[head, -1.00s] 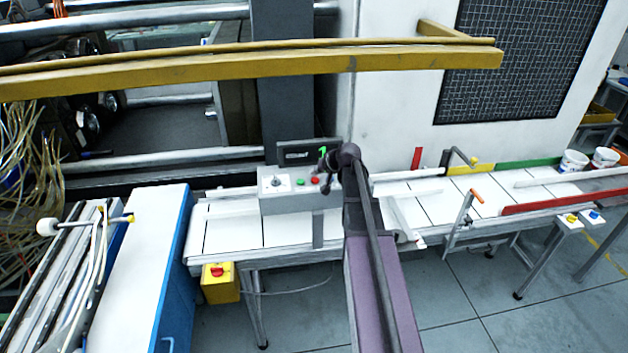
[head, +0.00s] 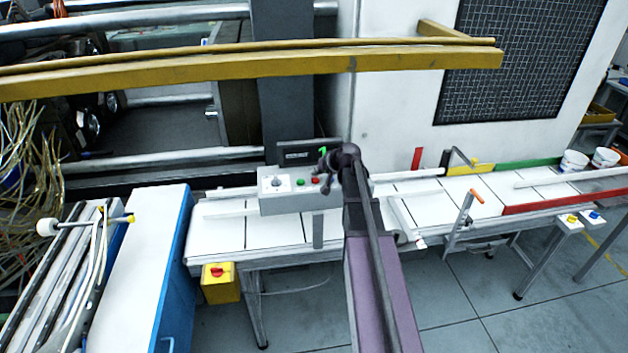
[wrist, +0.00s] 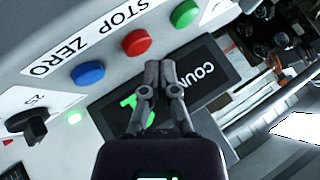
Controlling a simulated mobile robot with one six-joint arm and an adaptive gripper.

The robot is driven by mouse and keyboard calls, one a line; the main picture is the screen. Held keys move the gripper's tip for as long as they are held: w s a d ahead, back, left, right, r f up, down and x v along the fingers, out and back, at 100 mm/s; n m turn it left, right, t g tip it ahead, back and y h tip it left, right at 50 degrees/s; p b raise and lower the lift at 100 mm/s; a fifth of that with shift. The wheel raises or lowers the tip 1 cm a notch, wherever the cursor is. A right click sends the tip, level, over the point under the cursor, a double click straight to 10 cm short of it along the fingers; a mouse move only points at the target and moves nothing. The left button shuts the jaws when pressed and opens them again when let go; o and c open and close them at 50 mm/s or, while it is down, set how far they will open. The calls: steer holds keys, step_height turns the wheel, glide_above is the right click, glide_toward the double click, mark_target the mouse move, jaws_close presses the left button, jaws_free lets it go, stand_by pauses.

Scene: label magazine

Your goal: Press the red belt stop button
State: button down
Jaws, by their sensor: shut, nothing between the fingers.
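The red button (wrist: 136,42) sits on a grey control panel, between a green button (wrist: 185,13) and a blue button (wrist: 88,74). The label beside them reads "STOP" and "ZERO". In the head view the red button (head: 315,180) shows on the grey box (head: 285,206) over the belt. My gripper (wrist: 159,66) is shut and empty. In the wrist view its tips appear just below and right of the red button, in front of the dark counter display (wrist: 203,77). I see no contact with the button. In the head view my gripper (head: 323,183) is close beside it.
A yellow box (head: 222,286) with another red button hangs below the belt (head: 280,232). A yellow rail (head: 250,65) crosses above. White tubs (head: 573,162) stand far right.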

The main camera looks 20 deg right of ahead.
mark_target(316, 180)
steer(key=shift+f+b, duration=0.9)
stand_by(1.1)
steer(key=shift+r, duration=0.1)
stand_by(0.3)
steer(key=shift+r+p, duration=0.85)
steer(key=shift+p, duration=0.1)
step_height(316, 180, up, 5)
steer(key=p, duration=0.5)
stand_by(0.6)
